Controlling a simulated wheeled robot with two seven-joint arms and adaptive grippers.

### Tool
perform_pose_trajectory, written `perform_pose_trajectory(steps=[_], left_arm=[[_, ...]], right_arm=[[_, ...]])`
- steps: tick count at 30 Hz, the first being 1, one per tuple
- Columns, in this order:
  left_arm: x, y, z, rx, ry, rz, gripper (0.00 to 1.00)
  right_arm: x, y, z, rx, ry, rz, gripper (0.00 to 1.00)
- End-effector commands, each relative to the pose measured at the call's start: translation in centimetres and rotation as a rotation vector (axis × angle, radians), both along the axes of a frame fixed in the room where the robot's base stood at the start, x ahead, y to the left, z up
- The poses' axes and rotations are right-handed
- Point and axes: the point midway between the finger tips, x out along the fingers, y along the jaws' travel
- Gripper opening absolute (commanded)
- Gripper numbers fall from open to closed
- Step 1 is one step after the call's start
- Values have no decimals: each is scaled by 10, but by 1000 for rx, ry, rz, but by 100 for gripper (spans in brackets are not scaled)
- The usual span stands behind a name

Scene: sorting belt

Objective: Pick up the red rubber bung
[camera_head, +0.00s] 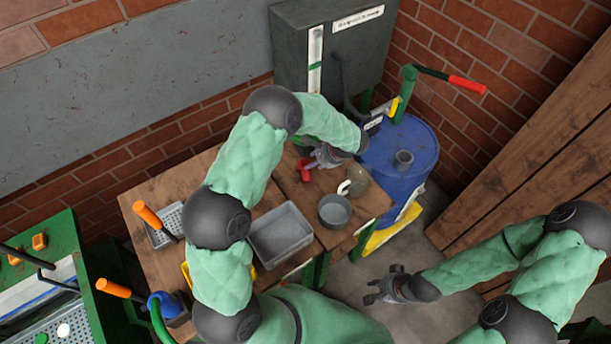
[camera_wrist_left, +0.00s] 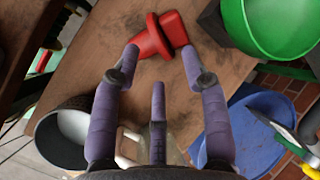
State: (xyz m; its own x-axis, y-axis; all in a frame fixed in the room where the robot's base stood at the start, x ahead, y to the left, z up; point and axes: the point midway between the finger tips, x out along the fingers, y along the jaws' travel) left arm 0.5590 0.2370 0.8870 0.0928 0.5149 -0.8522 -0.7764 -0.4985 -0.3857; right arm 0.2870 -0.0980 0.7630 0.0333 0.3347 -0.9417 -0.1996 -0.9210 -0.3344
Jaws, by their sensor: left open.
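The red rubber bung (camera_head: 305,171) lies on the wooden table, partly hidden by my left gripper. In the left wrist view, the red shape (camera_wrist_left: 152,40) sits at the fingertips, a second red block-like part (camera_wrist_left: 174,29) against its right side; I cannot tell if they are one piece. My left gripper (camera_head: 318,161) is open, its fingertips (camera_wrist_left: 160,54) apart on either side of the red shape. Whether they touch it is unclear. My right gripper (camera_head: 383,288) is empty, fingers spread, above the floor right of the table.
A grey pot (camera_head: 335,211) and a clear jar with a white handle (camera_head: 353,183) stand close to the left gripper. A grey tray (camera_head: 280,236) is left of them. A blue drum (camera_head: 407,160) stands beyond the table's right edge. A green bowl (camera_wrist_left: 275,28) shows in the wrist view.

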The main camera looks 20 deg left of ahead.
Motion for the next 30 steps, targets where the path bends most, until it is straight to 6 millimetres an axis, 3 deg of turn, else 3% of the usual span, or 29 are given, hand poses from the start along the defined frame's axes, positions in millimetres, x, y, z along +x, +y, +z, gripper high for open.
perform_pose_trajectory(steps=[5, 15, 23, 28, 30], left_arm=[[1, 4, -9, 0, -1, -2, 45], [2, 22, -49, -1, 0, 0, 45], [3, 24, -52, -1, -2, -1, 45], [3, 24, -51, -1, -2, -1, 0], [3, 24, -51, -1, -2, -1, 0]], right_arm=[[0, 0, -2, 0, 0, 0, 30], [0, 0, -8, 0, 0, 0, 30], [0, 0, -8, 0, 0, 0, 30], [0, 0, -8, 0, 0, 0, 30], [0, 0, -8, 0, 0, 0, 30]])
